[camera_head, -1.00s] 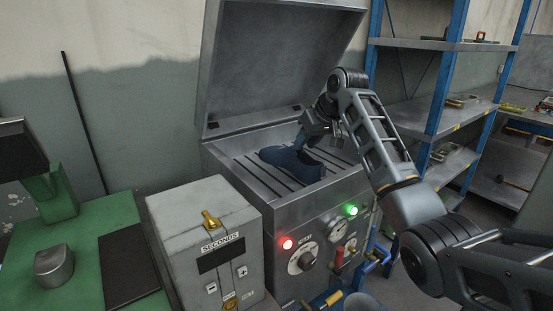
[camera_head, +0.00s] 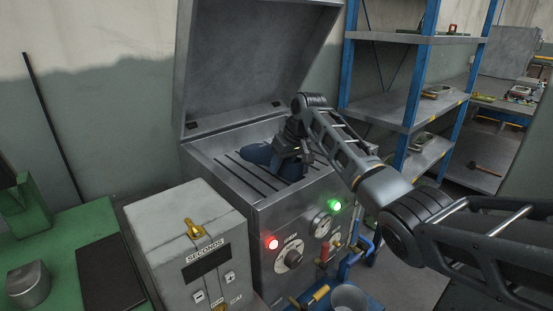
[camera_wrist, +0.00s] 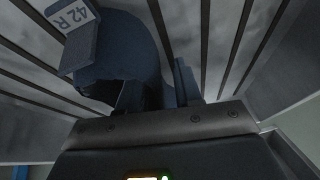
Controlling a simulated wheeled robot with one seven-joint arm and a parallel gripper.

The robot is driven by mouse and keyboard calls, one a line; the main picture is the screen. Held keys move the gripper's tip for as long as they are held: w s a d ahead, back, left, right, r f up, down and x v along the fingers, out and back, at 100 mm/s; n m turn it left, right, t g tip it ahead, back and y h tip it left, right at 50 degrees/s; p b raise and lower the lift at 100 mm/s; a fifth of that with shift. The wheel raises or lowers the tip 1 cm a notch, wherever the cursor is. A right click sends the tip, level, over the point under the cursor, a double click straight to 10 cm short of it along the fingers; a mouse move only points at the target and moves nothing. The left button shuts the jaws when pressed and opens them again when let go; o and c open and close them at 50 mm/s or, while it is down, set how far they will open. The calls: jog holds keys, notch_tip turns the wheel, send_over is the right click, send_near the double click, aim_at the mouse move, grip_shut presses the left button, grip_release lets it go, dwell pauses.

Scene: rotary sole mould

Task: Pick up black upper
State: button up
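A dark navy, nearly black shoe upper (camera_head: 258,154) lies on the slatted bed inside the open-lidded machine (camera_head: 222,178). My gripper (camera_head: 290,165) points down at the upper's right end, and its body hides part of the upper. In the wrist view the upper (camera_wrist: 130,55) fills the upper left, with a pale tag reading "42 R" (camera_wrist: 72,15) at its far end. My gripper's fingertip area (camera_wrist: 155,95) is right at the upper's near end. Dark parts overlap there, so I cannot tell whether the fingers close on it.
The machine's raised lid (camera_head: 250,60) stands behind the bed. A grey control box (camera_head: 190,250) stands in front at left, beside a green bench (camera_head: 60,235). Blue-framed shelves (camera_head: 410,110) stand to the right. Slats right of the upper are bare.

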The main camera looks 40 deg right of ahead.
grip_shut()
jog(key=shift+r, duration=0.1)
dwell(0.5)
